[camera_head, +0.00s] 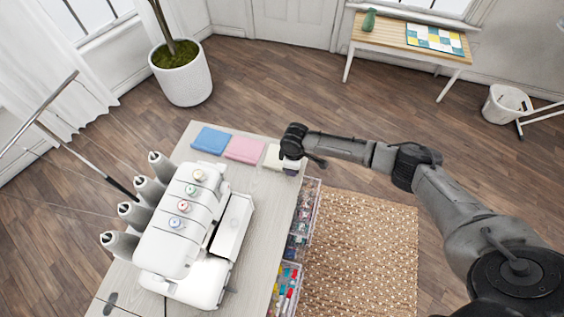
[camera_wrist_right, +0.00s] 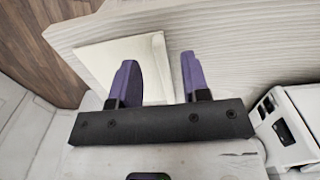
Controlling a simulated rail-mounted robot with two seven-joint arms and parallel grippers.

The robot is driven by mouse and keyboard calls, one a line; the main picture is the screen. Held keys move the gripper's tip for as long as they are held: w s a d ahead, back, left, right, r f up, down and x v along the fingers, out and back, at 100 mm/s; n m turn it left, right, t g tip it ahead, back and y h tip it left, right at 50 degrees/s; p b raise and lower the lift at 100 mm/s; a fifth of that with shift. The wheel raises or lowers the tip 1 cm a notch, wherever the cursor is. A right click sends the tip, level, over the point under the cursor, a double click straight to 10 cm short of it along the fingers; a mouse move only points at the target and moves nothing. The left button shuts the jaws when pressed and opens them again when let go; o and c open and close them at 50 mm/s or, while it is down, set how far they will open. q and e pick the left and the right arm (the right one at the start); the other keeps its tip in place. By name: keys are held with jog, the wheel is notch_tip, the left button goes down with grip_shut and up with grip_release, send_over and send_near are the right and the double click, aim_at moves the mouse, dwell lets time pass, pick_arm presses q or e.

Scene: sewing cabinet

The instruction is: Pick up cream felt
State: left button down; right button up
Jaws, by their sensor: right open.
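The cream felt (camera_head: 271,155) lies flat at the far right end of the cabinet top, partly hidden by my right gripper in the head view. In the right wrist view the cream felt (camera_wrist_right: 110,60) is a pale folded square with a raised strip along its right side. My right gripper (camera_head: 290,168) is above the felt's right part. In the wrist view its two purple fingers (camera_wrist_right: 160,80) are apart, with the felt's edge and bare cabinet top seen between them. I cannot tell whether they touch the felt. My left gripper is not in view.
A pink felt (camera_head: 246,149) and a blue felt (camera_head: 211,140) lie left of the cream one. A white sewing machine (camera_head: 185,235) with thread cones fills the nearer cabinet top (camera_head: 262,215). Clear drawers (camera_head: 303,220) with colourful contents stick out on the cabinet's right side.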

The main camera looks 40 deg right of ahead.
jog(key=shift+f, duration=1.3)
grip_shut()
